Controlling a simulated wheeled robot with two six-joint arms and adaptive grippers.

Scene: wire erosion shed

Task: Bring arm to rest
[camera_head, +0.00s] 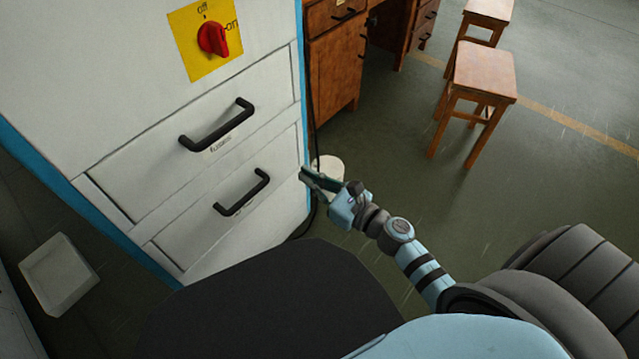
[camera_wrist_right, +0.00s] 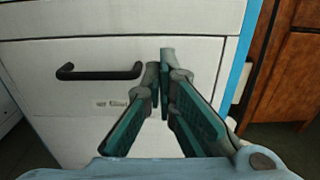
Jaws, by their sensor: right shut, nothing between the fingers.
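My right gripper (camera_head: 308,178) reaches out in front of the white cabinet (camera_head: 110,90), near its right edge. In the right wrist view the right gripper (camera_wrist_right: 165,62) has its fingertips together with nothing between them. Beyond the fingers is the lower drawer front (camera_wrist_right: 70,105) with its black handle (camera_wrist_right: 100,73), left of the fingertips and apart from them. In the head view the lower handle (camera_head: 241,193) is left of the gripper. My left gripper is not in view.
A red switch (camera_head: 212,38) on a yellow plate is above the upper drawer handle (camera_head: 217,125). A wooden desk (camera_head: 336,75) and stools (camera_head: 484,68) stand behind. A white bucket (camera_head: 328,168) is beyond the gripper. A white bin (camera_head: 58,275) is at left. Open floor lies right.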

